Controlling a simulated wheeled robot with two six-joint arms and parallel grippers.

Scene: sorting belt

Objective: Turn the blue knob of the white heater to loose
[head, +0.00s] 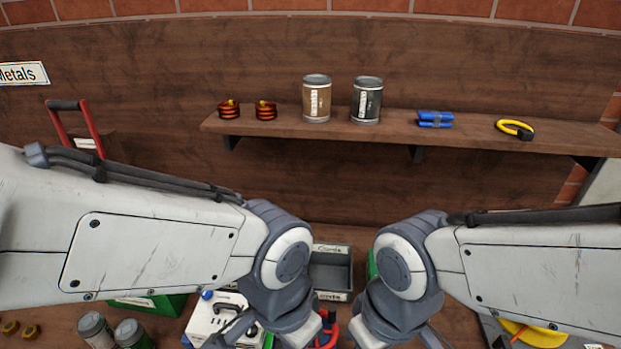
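A white box-like unit (202,322) with a black handle on top stands at the bottom left of the head view; I take it to be the white heater. A small blue knob (207,295) shows at its upper edge. My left arm's dark wrist links cover its right side, and the frame's bottom edge cuts it off. Which way the knob is set cannot be read. Both my arms bend down at the lower middle, and their gripper fingertips do not show.
A grey bin (331,270) sits between my arms. A green crate (160,305) and metal cans (95,328) are left of the heater. A wall shelf (460,135) holds coils, two cans (316,100), a blue item (435,119) and a yellow ring (515,128). A red-framed item (95,130) stands left.

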